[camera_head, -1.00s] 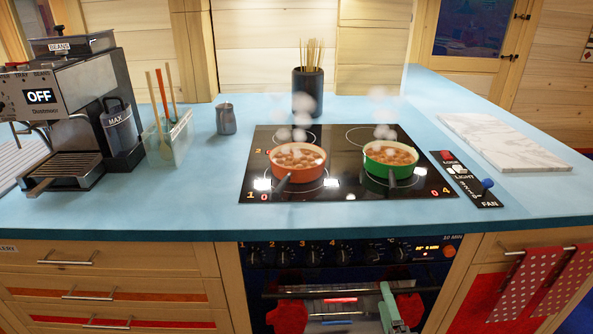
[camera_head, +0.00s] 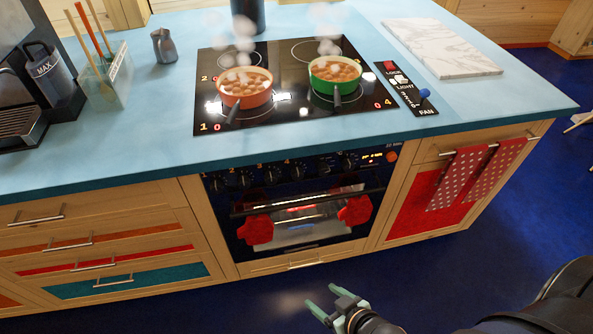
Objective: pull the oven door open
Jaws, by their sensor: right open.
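The oven (camera_head: 290,210) is built into the wooden counter front, below the hob. Its dark glass door looks shut. The door handle (camera_head: 310,203) is a dark horizontal bar near the top of the door. Two red mitt-like shapes (camera_head: 255,229) show at the left and right of the door front. My right gripper (camera_head: 325,299) has green fingers and is at the bottom of the view, in front of and apart from the oven door. It is open and empty. My left gripper is not in view.
The hob (camera_head: 290,120) holds a red pot (camera_head: 245,98) and a green pot (camera_head: 334,86), both steaming. Drawers (camera_head: 100,245) flank the oven on the left. Dotted red towels (camera_head: 460,178) hang at right. The blue floor (camera_head: 440,270) in front is clear.

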